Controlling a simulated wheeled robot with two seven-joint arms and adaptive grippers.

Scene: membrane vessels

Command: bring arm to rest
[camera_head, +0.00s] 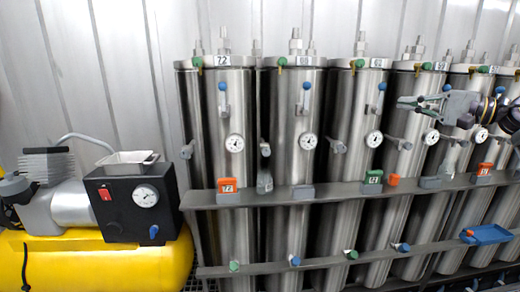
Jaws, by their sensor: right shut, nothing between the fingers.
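My right gripper (407,104) comes in from the right edge, in front of the upper part of the vessels. Its fingers point left and are shut with nothing between them. The part of the right arm (490,108) behind it shows grey and dark with a brass-coloured ring. The gripper overlaps a steel vessel (405,165) in the picture; I cannot tell how far apart they are. My left gripper is not in view.
Several upright steel vessels, one labelled 72 (236,100), stand behind a grey rail (340,193) with coloured tags. A blue tray (486,234) sits on the right. A yellow compressor (85,264) with a black gauge box (120,196) stands at left.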

